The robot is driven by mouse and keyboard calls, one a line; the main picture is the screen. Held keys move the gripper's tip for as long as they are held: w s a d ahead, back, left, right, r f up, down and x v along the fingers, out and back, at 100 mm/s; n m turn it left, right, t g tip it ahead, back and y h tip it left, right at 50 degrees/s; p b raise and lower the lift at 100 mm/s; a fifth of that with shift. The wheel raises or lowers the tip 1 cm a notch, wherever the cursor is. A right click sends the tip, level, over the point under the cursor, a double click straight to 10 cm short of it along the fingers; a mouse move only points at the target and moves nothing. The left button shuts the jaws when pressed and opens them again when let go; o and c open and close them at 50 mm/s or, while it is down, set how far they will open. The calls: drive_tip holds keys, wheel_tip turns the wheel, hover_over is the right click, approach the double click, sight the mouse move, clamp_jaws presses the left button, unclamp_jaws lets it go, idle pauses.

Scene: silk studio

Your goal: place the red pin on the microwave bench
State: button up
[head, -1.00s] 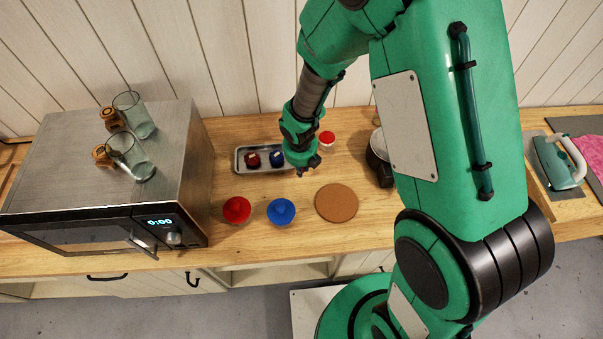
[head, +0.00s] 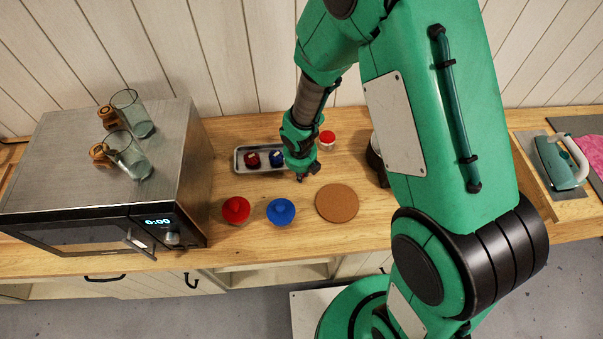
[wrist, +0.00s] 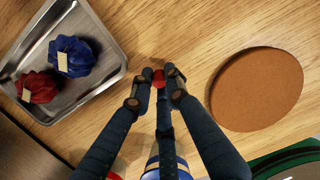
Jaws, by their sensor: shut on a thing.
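The red pin (wrist: 158,77) is a small red piece between my fingertips in the wrist view; most of it is hidden by the fingers. My gripper (wrist: 159,86) is shut on it. In the head view my gripper (head: 300,179) is low over the wooden microwave bench (head: 350,236), between the metal tray and the cork mat. The pin is too small to make out there. I cannot tell whether the pin touches the wood. The microwave (head: 105,180) stands on the left end of the bench.
The metal tray (head: 239,167) holds a red and a blue bundle. A red-lidded jar (head: 327,140) stands behind. Glasses (head: 133,114) stand on the microwave. An iron (head: 560,160) is far right.

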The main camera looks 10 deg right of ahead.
drive_tip(key=o, duration=0.8)
drive_tip(key=shift+c, duration=0.2)
drive_tip(key=shift+f, duration=0.1)
wheel_tip(320, 180, up, 12)
drive_tip(key=s+p, duration=0.1)
drive_tip(key=p, duration=0.1)
drive_tip(key=shift+s+a+p, duration=0.2)
drive_tip(key=shift+s+p, duration=0.15)
drive_tip(key=shift+s, duration=0.05)
drive_tip(key=shift+r, duration=0.2)
